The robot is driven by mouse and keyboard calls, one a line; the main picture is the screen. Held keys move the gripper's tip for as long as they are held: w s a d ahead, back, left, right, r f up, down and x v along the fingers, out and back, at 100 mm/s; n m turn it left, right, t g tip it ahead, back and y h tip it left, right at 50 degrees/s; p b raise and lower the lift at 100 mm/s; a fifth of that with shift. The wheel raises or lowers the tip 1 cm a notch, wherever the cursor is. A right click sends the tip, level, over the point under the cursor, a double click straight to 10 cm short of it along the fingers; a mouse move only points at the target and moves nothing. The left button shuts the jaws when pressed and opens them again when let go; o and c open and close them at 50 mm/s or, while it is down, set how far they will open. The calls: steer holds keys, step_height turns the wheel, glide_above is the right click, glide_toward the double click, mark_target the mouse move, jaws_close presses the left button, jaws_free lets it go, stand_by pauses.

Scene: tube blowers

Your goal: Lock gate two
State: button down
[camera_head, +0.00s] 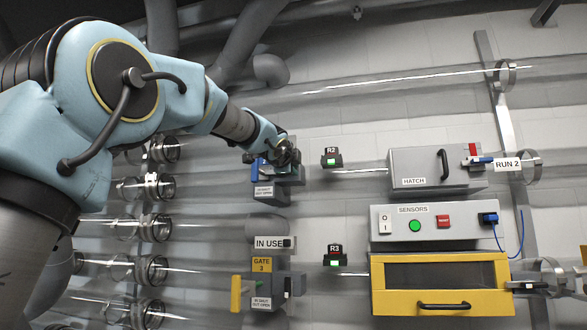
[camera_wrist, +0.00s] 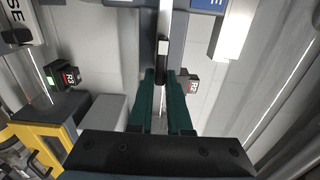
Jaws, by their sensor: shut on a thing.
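Gate two, taken to be the blue-trimmed gate unit (camera_head: 265,190) on the upper pipe run, carries a pale "in shut / out open" plate; its number label is hidden. My gripper (camera_head: 285,156) is at its upper right side and covers part of it in the head view. In the wrist view my green fingers (camera_wrist: 163,90) are closed around a slim dark piece (camera_wrist: 162,48) that continues into a pale bar at the top. I cannot tell exactly which part this is.
Gate three (camera_head: 262,281), with a yellow handle, is below, under an IN USE tag (camera_head: 272,243). The hatch box (camera_head: 428,168), sensors panel (camera_head: 430,224) and yellow-framed box (camera_head: 441,284) stand right. Clear pipes run across the wall.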

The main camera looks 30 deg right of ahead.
steer(key=c, duration=0.9)
jaws_free()
steer(key=shift+o, duration=0.2)
steer(key=b+v, duration=0.2)
steer(key=v, duration=0.8)
steer(key=shift+s+a+b, duration=0.25)
steer(key=shift+s+b, duration=0.05)
